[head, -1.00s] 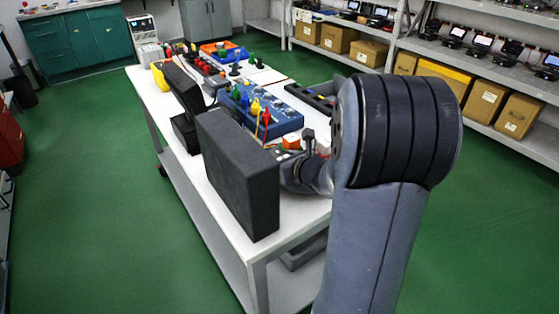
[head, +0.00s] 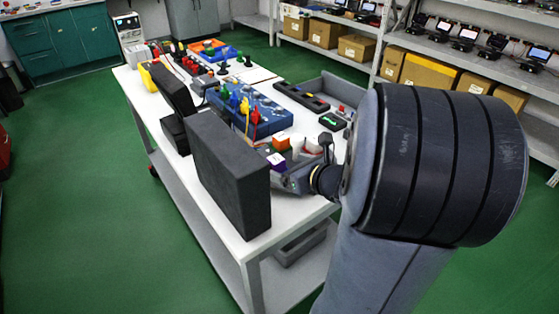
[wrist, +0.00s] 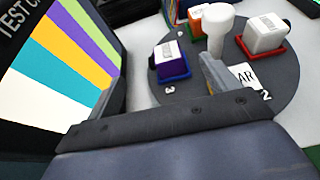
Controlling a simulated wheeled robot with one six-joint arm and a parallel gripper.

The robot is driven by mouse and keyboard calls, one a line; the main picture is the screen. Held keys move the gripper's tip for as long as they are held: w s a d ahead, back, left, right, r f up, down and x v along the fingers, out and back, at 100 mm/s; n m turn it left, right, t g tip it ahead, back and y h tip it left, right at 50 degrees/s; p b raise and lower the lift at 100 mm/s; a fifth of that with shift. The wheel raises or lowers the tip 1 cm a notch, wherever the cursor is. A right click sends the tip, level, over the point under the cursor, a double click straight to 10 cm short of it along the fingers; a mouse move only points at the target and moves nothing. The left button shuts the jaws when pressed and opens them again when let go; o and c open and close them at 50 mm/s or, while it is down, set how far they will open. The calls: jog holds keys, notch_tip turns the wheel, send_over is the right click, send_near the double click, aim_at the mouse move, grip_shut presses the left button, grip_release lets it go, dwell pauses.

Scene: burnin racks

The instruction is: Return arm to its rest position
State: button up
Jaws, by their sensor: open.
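My arm reaches from the right foreground over the near end of the white table. My gripper (head: 291,180) is low beside the near black panel, partly hidden by it. On the turntable are a purple-and-white block (wrist: 169,58) in a blue holder, a white block (wrist: 265,33) in a red holder, an orange block (wrist: 195,22) and a white centre post (wrist: 216,25).
The black panel (head: 230,175) stands upright close to the gripper; a colour-bar screen (wrist: 70,50) fills the wrist view's left. A blue test box (head: 265,110) with coloured plugs and a grey tray (head: 345,88) lie beyond. Shelves (head: 480,60) stand right; green floor is open left.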

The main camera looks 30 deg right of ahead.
aim_at(270, 158)
jog(key=shift+s+d+r, duration=0.1)
jog(key=shift+s+r, duration=0.15)
jog(key=shift+s, duration=0.4)
jog(key=b+x, duration=0.1)
jog(key=x, duration=1)
jog(key=shift+s+b, duration=0.1)
jog(key=shift+b, duration=0.2)
jog(key=shift+r+p, duration=0.35)
jog(key=shift+f, duration=0.15)
